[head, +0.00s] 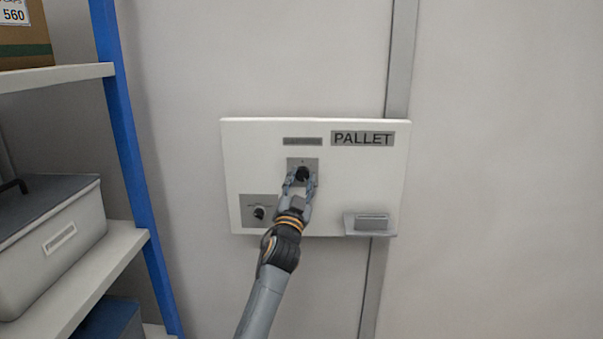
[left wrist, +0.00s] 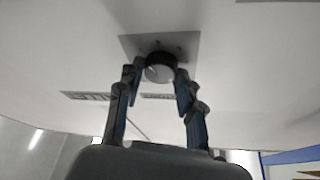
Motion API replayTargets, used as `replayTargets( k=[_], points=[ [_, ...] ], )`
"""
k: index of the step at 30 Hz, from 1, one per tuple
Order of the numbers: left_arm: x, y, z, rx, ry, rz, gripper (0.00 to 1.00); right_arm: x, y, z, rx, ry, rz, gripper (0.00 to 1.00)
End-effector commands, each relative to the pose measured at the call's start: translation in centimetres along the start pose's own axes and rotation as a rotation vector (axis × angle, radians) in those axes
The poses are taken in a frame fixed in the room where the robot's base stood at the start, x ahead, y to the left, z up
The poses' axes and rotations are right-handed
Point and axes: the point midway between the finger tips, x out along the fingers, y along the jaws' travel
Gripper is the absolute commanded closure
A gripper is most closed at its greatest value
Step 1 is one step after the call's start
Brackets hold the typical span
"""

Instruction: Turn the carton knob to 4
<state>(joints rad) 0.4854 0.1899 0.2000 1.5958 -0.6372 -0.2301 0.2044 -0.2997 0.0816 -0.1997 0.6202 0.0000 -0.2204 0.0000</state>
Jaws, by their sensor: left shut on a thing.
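A white wall panel (head: 350,185) carries a dark round knob (head: 302,174) on a grey plate in its upper middle. My left gripper (head: 301,183) is at this knob, with its fingers on either side. In the left wrist view the knob (left wrist: 160,68) sits between the two fingertips (left wrist: 158,80), which are shut on it. The knob's label and pointer are too small or hidden to read. A second, smaller knob (head: 259,212) is on a grey plate at the panel's lower left. My right gripper is not in view.
A sign reading PALLET (head: 363,139) is at the panel's upper right, and a small grey ledge (head: 371,223) is below it. A shelf rack with a blue post (head: 135,165) stands on the left, holding a grey bin (head: 60,245). The wall to the right is clear.

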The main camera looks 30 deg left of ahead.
Motion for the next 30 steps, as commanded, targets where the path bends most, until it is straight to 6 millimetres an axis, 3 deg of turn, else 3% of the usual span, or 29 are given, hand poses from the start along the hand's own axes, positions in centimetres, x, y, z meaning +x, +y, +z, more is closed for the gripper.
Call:
replayTargets(
  k=[1, 3, 15, 30],
  points=[
    [0.2, -0.3, -0.5, 0.042, -0.002, 0.019, 0.95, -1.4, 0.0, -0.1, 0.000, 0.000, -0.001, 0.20],
    [0.2, -0.3, -0.5, 0.099, -0.003, 0.043, 0.95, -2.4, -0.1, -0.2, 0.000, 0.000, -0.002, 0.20],
    [0.2, -0.4, -0.4, 0.382, -0.002, 0.161, 0.95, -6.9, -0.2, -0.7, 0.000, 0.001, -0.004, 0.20],
    [0.0, -0.3, 0.0, 0.522, -0.002, 0.219, 0.95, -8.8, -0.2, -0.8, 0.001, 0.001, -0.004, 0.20]
  ],
)
